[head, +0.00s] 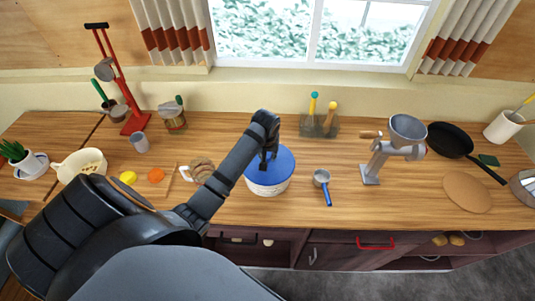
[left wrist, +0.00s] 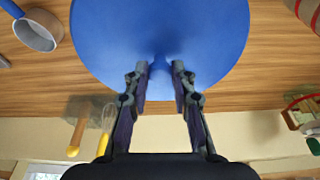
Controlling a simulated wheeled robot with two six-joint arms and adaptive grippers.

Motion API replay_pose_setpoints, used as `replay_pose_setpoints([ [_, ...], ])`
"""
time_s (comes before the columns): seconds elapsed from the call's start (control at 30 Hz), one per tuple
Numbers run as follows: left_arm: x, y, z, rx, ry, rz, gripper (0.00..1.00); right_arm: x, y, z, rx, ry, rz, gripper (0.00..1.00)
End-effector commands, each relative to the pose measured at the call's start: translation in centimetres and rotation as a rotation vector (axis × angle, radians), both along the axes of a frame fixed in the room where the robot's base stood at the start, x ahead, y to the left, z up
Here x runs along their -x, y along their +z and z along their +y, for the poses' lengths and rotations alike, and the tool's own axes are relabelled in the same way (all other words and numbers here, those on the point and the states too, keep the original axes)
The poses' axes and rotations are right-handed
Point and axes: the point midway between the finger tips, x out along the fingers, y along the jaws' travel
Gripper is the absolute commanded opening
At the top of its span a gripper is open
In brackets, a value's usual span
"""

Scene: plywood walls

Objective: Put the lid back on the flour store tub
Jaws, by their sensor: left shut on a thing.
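The flour store tub (head: 268,188) is a white round tub standing on the wooden counter, near the middle of the head view. Its round blue lid (head: 283,162) is at the tub's top and hides the opening. I cannot tell whether the lid is fully seated or slightly above the rim. My left gripper (head: 268,162) points down at the middle of the lid and is shut on it. In the left wrist view the lid (left wrist: 160,30) fills the upper middle, with the fingers (left wrist: 160,82) at its raised centre. My right gripper is not in view.
A metal scoop with a blue handle (head: 321,178) lies just right of the tub. A grey grinder (head: 376,165) stands further right. A holder with utensils (head: 319,127) is behind. A cream colander (head: 82,165), lemon (head: 128,178) and orange fruit (head: 156,175) lie left.

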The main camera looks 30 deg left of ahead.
Motion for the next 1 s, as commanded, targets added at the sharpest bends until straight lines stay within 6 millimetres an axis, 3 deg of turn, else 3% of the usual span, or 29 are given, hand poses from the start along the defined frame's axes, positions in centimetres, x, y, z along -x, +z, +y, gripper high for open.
replay_pose_setpoints([
  [0.77,0.01,-0.14,-0.02,0.0,0.0,0.0,0.0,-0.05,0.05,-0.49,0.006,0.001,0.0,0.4],
  [0.8,0.01,-0.14,-0.02,0.0,0.0,0.0,0.29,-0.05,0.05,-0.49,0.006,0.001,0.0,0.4],
  [0.97,0.01,-0.14,-0.02,0.0,0.0,0.0,0.51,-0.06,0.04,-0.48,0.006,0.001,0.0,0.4],
  [1.0,0.01,-0.14,-0.02,0.0,0.0,0.0,0.51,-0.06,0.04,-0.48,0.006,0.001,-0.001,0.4],
])
